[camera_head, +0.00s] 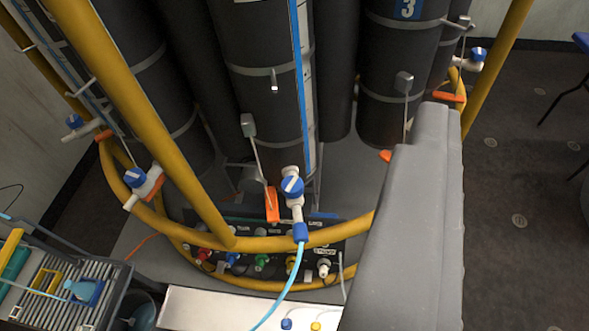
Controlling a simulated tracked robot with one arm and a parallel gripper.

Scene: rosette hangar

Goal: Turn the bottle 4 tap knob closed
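Several tall dark bottles stand inside a yellow rail. One at the upper right carries a blue label with the number 3 (407,8); I read no 4 on any bottle. Blue-and-white tap knobs show at the centre (292,186), left (135,177), far left (75,121) and upper right (478,54). I cannot tell which one is bottle 4's, nor whether any is open or closed. The centre tap has a light blue hose (293,276) running down from it. My gripper is not visible in this view.
A yellow rail (150,110) curves around the bottles. A large grey block (415,220) fills the lower right and hides part of the rail. A black panel with coloured connectors (262,262) sits below the centre tap. A slatted tray (60,290) is at lower left. Floor at right is mostly clear.

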